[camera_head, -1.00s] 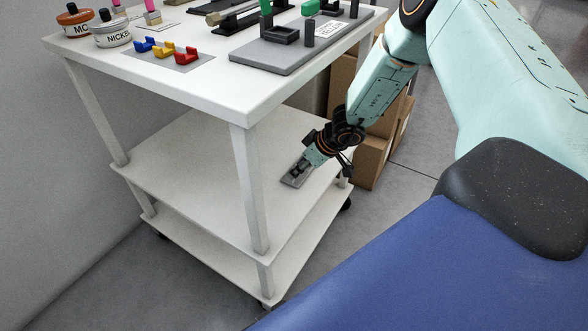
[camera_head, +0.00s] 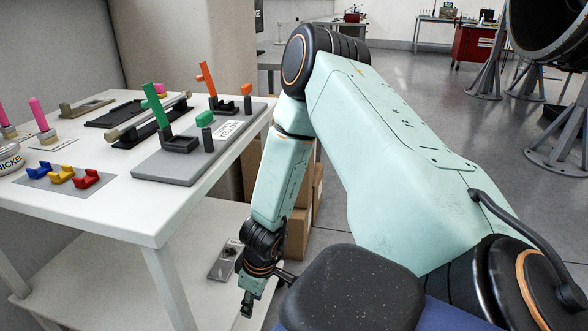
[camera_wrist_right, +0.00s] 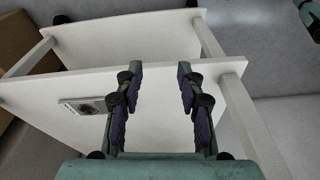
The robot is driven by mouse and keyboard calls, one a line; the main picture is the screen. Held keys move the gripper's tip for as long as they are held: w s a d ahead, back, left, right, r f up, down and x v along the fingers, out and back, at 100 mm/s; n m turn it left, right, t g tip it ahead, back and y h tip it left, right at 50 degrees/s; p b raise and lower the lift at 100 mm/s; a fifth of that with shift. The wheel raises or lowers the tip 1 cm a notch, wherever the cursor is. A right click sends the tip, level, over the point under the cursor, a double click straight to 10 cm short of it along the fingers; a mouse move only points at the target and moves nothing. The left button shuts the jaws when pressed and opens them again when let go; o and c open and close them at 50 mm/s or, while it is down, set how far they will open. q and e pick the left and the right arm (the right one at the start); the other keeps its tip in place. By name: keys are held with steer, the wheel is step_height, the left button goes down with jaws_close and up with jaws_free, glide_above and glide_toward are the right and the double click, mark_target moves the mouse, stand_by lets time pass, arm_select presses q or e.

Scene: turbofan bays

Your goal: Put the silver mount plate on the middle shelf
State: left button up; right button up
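The silver mount plate (camera_head: 226,262) lies flat on the white middle shelf (camera_head: 100,290) of the cart, near the shelf's right edge. A dark round mark shows on it. In the right wrist view the plate (camera_wrist_right: 84,106) lies on the shelf, left of my fingers and apart from them. My right gripper (camera_head: 247,306) hangs beside the plate, nearer the camera. In the right wrist view my right gripper (camera_wrist_right: 160,74) is open, with its fingers apart and nothing between them. My left gripper is not in view.
A cart leg (camera_head: 170,290) stands left of my right arm. Cardboard boxes (camera_head: 300,235) are behind the arm. Open floor lies to the right.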

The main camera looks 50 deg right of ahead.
steer(key=s+a+f+m+g, duration=0.1)
steer(key=s+a, duration=0.5)
steer(key=s, duration=0.4)
steer(key=s+a+f+m+g, duration=0.1)
steer(key=s+a, duration=0.4)
steer(key=s, duration=0.6)
steer(key=shift+s+a+f+m+h, duration=0.25)
steer(key=shift+a+f+m+h, duration=0.15)
steer(key=shift+f+m, duration=0.35)
